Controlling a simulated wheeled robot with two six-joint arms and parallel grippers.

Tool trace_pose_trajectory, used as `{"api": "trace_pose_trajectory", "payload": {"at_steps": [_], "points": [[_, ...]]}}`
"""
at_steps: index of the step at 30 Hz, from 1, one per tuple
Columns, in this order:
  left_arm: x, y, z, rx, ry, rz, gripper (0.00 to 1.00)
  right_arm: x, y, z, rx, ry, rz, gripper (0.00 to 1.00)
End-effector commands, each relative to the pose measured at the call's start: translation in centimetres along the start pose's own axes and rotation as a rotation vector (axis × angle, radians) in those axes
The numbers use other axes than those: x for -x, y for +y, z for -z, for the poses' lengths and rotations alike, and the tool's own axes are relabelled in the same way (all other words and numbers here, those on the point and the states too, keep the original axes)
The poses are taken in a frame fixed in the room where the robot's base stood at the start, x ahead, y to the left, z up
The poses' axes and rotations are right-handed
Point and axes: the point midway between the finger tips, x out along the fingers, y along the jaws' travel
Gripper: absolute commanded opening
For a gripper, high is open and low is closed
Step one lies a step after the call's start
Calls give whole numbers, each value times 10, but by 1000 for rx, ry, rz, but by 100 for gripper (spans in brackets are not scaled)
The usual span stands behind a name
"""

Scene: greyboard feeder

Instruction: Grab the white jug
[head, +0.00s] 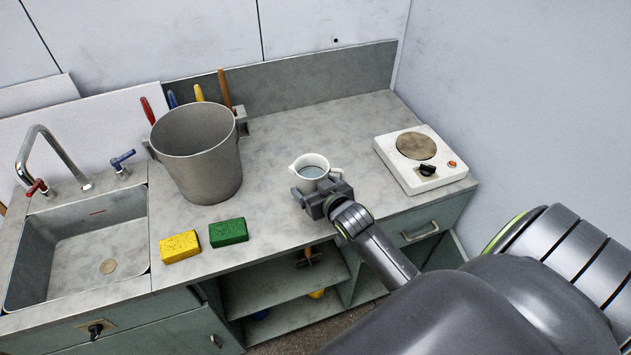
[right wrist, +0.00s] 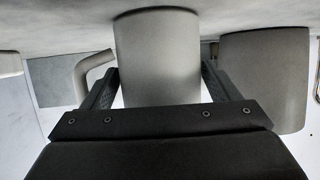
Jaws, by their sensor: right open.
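The white jug (head: 313,168) stands upright on the grey counter, with bluish contents, its spout to the left and its handle to the right in the head view. My right gripper (head: 321,190) is at the jug's near side. In the right wrist view, which is upside down, the jug's body (right wrist: 157,50) lies between the two open fingers of the gripper (right wrist: 157,85). A gap shows on each side. The handle is outside the left finger in that view. My left gripper is not seen.
A grey bucket (head: 198,160) stands left of the jug. A hot plate (head: 425,172) is at the right. A yellow sponge (head: 180,246) and a green sponge (head: 228,232) lie near the front edge, beside the sink (head: 75,240). The counter behind the jug is clear.

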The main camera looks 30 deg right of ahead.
Motion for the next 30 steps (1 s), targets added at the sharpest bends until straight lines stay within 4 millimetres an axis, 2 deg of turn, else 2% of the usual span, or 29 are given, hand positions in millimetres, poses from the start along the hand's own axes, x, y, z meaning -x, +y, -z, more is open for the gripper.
{"api": "trace_pose_trajectory", "payload": {"at_steps": [4,13,24,30], "points": [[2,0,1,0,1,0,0,-12,0,0,0,0,0,82],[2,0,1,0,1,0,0,-15,0,-1,0,0,0,82],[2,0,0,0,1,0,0,-15,0,-1,0,0,0,35],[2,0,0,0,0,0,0,-15,0,1,0,4,1,34]]}}
